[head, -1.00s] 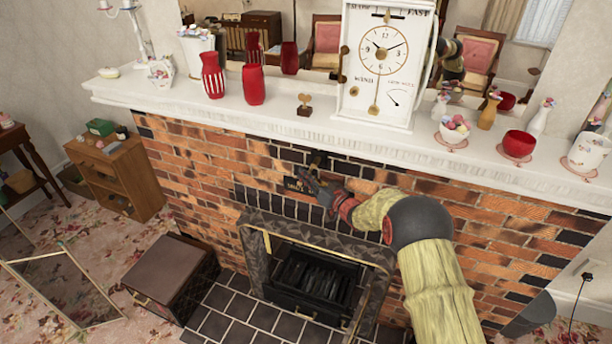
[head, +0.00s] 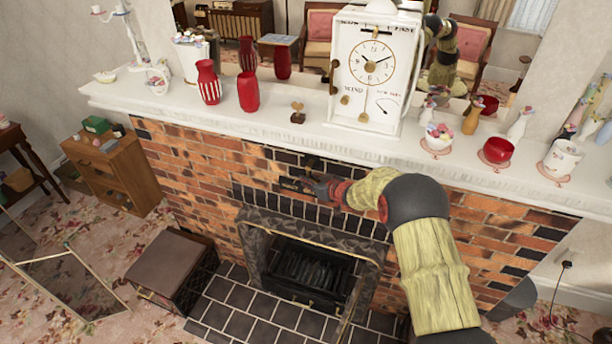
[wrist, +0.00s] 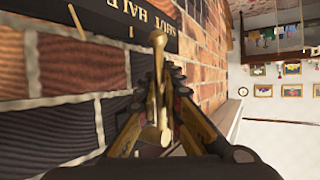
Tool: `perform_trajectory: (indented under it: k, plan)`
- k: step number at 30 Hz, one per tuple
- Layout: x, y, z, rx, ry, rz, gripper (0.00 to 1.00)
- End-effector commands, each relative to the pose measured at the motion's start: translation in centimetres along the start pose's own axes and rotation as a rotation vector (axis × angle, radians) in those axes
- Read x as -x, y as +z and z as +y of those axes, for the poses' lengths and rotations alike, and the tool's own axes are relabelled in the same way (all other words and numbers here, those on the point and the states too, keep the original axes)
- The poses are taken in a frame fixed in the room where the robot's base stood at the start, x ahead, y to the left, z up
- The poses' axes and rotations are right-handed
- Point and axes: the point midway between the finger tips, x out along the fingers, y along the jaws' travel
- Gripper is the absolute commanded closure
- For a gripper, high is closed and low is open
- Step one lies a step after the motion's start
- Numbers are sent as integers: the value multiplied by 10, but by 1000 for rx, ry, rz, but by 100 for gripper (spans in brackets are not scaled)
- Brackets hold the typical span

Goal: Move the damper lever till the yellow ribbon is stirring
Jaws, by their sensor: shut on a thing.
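The brass damper lever (wrist: 158,68) ends in a rounded knob in the wrist view. It stands between the two fingers of my gripper (wrist: 156,98), which is shut on it below the knob. A dark plate (wrist: 112,18) with the words SHUT and HALF lies beside the lever, with the knob near its lower edge. In the head view, my gripper (head: 312,187) is against the brickwork above the firebox, and the lever is too small to make out. I cannot make out a yellow ribbon in either view.
The fireplace opening (head: 308,270) is below my gripper. A dark box (head: 170,265) stands on the floor left of the hearth.

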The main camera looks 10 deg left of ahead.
Motion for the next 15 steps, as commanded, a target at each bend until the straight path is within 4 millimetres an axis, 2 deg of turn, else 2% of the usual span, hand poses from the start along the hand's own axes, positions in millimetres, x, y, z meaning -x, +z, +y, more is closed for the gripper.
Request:
perform_trajectory:
  k: [14,15]
  plan:
    - [0,-1,1,10,4,-11,100]
    - [0,-1,1,10,4,-11,90]
